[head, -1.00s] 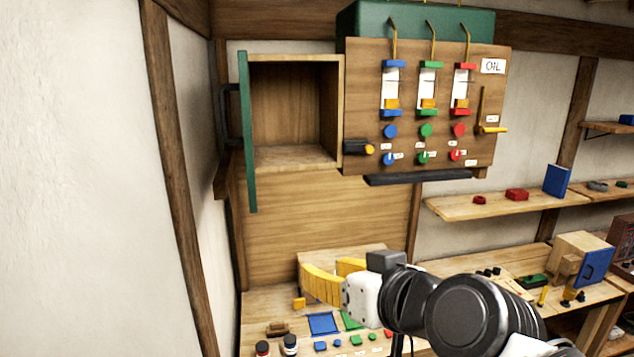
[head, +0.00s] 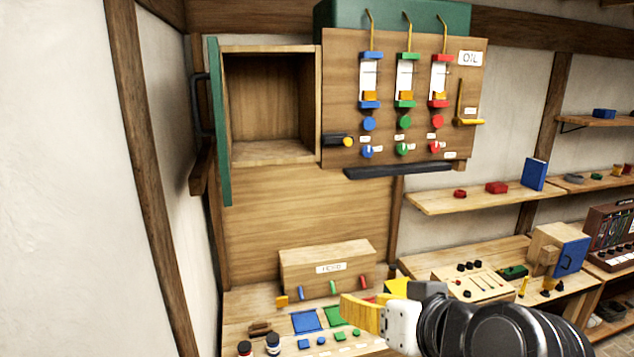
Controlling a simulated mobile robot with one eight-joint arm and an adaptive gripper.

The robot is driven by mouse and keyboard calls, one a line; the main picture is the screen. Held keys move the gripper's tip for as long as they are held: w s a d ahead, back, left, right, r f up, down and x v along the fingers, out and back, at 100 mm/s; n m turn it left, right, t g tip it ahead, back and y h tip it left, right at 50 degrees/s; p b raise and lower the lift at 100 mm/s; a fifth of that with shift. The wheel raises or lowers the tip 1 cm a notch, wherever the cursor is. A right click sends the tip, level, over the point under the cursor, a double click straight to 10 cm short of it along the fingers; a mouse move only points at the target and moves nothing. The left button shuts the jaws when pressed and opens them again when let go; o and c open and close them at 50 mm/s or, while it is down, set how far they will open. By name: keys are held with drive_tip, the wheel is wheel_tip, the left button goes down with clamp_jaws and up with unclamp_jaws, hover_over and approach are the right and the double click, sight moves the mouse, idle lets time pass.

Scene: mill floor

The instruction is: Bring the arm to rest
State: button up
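My gripper (head: 366,298) has yellow fingers and points left over the bench at the lower middle of the head view. Its two fingers stand apart, and I see nothing between them. My dark arm links behind it run off the lower right of the picture. The gripper hides part of the bench's right side.
A wooden cabinet (head: 228,100) stands open and empty, its green door swung left. Beside it is the oil panel (head: 340,100). The bench (head: 235,305) below carries a wooden box (head: 300,258), blue and green mats and small pieces. Shelves and another bench stand right.

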drive_tip(key=s+d+f+g+h+b, duration=0.1)
drive_tip(key=d+f+b, duration=0.3)
drive_tip(key=f+b, duration=1)
drive_tip(key=s+d+f+m+g+h+b, duration=0.1)
drive_tip(key=d+f+b, duration=0.3)
drive_tip(key=f+b, duration=1.1)
drive_tip(key=s+d+f+m+g+h+b, duration=0.1)
drive_tip(key=s+d+f+h+b, duration=0.2)
drive_tip(key=f+b, duration=1.1)
wheel_tip(320, 180, down, 14)
drive_tip(key=shift+s+d+g, duration=0.3)
drive_tip(key=shift+d+g, duration=0.1)
drive_tip(key=shift+d, duration=0.1)
